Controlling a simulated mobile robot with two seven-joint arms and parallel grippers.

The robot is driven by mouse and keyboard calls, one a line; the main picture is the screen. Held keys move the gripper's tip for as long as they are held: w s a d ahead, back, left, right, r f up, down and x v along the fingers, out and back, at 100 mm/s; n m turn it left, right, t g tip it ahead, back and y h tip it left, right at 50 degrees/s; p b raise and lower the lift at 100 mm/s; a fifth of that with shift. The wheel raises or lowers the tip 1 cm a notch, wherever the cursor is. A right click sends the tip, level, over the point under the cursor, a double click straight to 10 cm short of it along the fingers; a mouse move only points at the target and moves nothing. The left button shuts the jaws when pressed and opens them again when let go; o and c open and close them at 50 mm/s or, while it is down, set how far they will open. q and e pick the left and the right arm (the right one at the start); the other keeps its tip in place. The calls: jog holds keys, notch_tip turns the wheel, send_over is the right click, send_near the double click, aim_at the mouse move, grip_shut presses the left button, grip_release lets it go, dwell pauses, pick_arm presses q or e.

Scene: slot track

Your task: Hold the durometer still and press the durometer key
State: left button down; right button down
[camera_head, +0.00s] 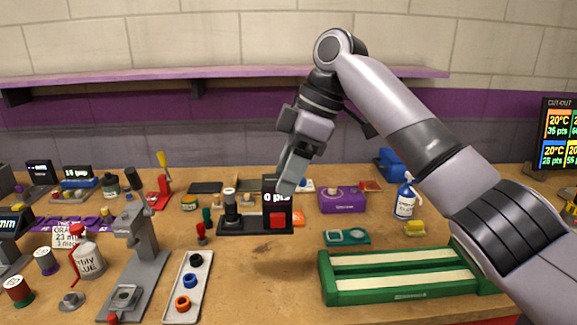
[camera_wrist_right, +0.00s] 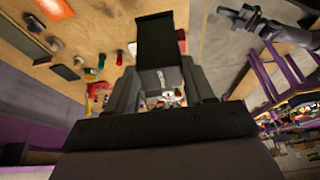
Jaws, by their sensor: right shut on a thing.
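The durometer (camera_head: 255,226) stands upright on the bench, with a dark base, a dark post with a pale top at its left, a display reading "0 pts" and a red key (camera_head: 277,221) on its front. My right gripper (camera_head: 285,188) reaches down from above and is shut on the durometer's display housing, covering part of its upper right. In the right wrist view a black panel of the durometer (camera_wrist_right: 155,38) sits between the fingers. Nothing is seen on the red key. A grey arm end, likely my left gripper (camera_wrist_right: 240,16), shows small at the wrist view's top right.
A green slotted track (camera_head: 410,296) lies front right. A purple box (camera_head: 341,200) and a spray bottle (camera_head: 405,200) stand to the right. A grey stand (camera_head: 140,250) and a tray of rings (camera_head: 188,287) are at front left. Bare wood lies before the durometer.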

aim_at(288, 214)
jog(key=shift+f+b, duration=1.3)
jog(key=shift+f, duration=2.95)
notch_tip(288, 214, down, 8)
jog(key=b, duration=0.1)
jog(key=shift+f, duration=0.4)
dwell(0.4)
dwell(0.9)
